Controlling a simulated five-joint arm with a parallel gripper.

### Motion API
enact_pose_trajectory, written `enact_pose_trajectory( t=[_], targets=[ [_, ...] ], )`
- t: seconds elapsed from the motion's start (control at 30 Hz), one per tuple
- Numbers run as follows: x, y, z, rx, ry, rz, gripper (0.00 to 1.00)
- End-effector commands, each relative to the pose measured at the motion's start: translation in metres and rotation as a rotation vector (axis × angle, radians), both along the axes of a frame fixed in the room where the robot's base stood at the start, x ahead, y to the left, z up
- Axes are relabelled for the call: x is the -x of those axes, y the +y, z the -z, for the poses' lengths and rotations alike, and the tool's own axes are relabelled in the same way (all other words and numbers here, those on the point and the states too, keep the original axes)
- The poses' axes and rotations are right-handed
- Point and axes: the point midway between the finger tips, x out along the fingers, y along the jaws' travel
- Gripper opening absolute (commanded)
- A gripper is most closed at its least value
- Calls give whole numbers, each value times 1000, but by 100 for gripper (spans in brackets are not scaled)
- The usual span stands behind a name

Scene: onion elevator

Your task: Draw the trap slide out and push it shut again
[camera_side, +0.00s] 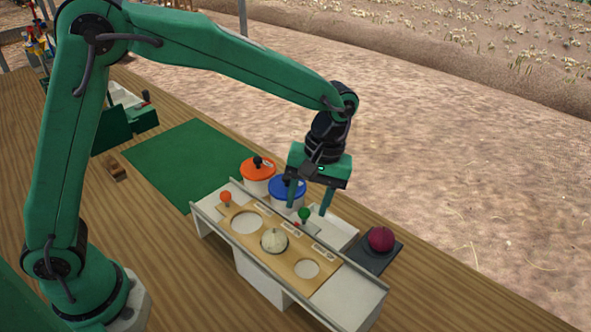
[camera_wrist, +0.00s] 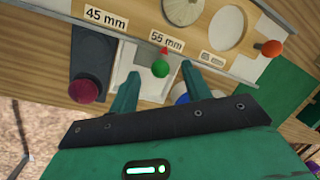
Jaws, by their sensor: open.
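A wooden sizing board (camera_side: 256,238) with round holes lies in a grey-railed trough. A pale onion (camera_side: 274,240) sits at its middle hole; it also shows in the wrist view (camera_wrist: 182,10). A small green knob (camera_side: 304,214) stands at the board's far side, beside a red pointer (camera_wrist: 165,50). An orange knob (camera_side: 226,197) stands near the left end. I cannot tell which knob belongs to the trap slide. My gripper (camera_side: 308,210) points down, open, its fingers on either side of the green knob (camera_wrist: 160,68) in both views. I see no finger touching it.
A white tray (camera_side: 335,234) lies behind the trough. Pots with an orange lid (camera_side: 258,169) and a blue lid (camera_side: 287,187) stand close behind. A green mat (camera_side: 180,155) is clear.

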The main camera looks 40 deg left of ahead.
Motion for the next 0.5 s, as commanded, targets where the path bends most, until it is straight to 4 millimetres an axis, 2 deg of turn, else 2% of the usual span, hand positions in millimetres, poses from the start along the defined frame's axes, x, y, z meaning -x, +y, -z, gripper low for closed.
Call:
enact_pose_trajectory(
  t=[0.2,0.5],
  targets=[
    [4,2,18,0,1,0,48],
    [5,2,22,-1,1,0,48]
  ],
)
